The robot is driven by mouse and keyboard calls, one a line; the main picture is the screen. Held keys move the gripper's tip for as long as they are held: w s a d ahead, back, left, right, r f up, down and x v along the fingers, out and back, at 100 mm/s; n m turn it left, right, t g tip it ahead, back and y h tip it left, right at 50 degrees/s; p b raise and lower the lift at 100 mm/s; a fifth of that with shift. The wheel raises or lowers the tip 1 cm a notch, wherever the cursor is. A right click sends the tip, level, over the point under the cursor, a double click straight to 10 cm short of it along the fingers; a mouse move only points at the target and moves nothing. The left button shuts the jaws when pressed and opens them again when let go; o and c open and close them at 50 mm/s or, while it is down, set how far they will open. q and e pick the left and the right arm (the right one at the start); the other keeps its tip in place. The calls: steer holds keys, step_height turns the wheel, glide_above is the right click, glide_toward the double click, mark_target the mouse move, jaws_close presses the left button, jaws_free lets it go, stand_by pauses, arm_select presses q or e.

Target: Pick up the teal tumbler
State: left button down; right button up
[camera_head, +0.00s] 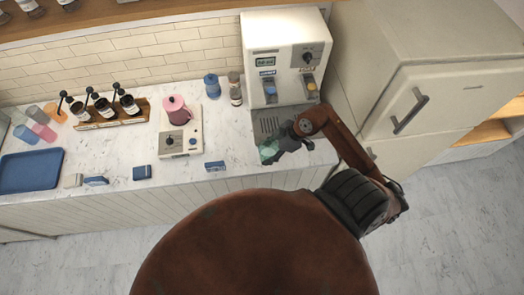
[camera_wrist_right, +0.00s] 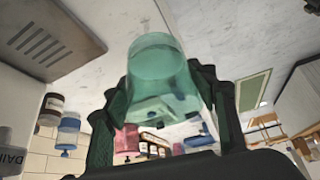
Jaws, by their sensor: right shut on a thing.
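The teal tumbler (camera_head: 267,151) is see-through and sits between the fingers of my right gripper (camera_head: 280,151), at the front of the drink machine. In the right wrist view the tumbler (camera_wrist_right: 160,75) stands out between the two dark fingers of the right gripper (camera_wrist_right: 158,110), which are shut on its sides. From the head view I cannot tell whether its base touches the counter. My left gripper is not in view.
The white drink machine (camera_head: 283,55) with its drip tray (camera_head: 290,121) stands behind the gripper. A fridge (camera_head: 430,85) stands right. The counter's front strip holds small blue boxes.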

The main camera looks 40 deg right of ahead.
steer(key=shift+s+d+r, duration=0.25)
steer(key=shift+s+d, duration=0.05)
steer(key=shift+s, duration=0.15)
steer(key=shift+s+d+r, duration=0.25)
steer(key=shift+s, duration=0.2)
stand_by(1.2)
